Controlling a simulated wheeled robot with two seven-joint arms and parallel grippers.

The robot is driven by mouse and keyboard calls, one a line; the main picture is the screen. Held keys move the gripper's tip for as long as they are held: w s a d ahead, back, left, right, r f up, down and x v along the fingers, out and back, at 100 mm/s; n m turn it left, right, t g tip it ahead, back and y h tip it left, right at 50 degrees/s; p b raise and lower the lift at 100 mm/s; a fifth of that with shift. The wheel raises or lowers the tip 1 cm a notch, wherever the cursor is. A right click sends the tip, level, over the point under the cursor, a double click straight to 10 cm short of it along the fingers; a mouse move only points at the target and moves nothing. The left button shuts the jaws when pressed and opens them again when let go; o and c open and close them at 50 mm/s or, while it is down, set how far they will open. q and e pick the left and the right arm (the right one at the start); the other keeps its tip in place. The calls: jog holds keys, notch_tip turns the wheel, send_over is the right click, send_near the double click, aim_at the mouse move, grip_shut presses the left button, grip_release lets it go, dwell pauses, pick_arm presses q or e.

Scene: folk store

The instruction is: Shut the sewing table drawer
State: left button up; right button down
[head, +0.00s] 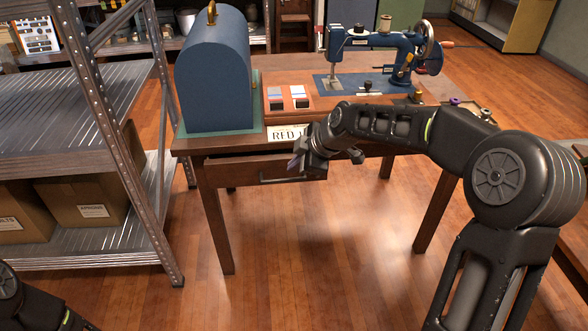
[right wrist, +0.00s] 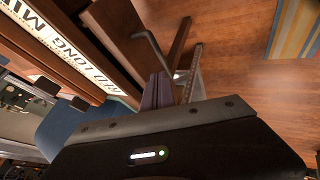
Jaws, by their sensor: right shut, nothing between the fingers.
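The wooden sewing table (head: 283,72) stands in the middle of the head view. Its drawer (head: 238,171) is under the front edge of the top. The drawer front stands a little forward of the table edge, with a dark gap above it; how deep the gap goes is hard to tell. A grey bar handle (head: 281,181) is on the drawer front, and the handle shows also in the right wrist view (right wrist: 153,50). My right gripper (head: 296,163) is shut and empty, close in front of the drawer's right part. Contact cannot be told. My left gripper is out of view.
A blue domed case (head: 213,75) and a blue sewing machine (head: 375,55) stand on the table. A white lettered label (head: 288,133) is on its front edge. A metal shelf (head: 80,110) with cardboard boxes is close on the left. The floor before the table is clear.

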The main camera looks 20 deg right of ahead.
jog(key=v, duration=0.7)
jog(key=shift+p, duration=0.3)
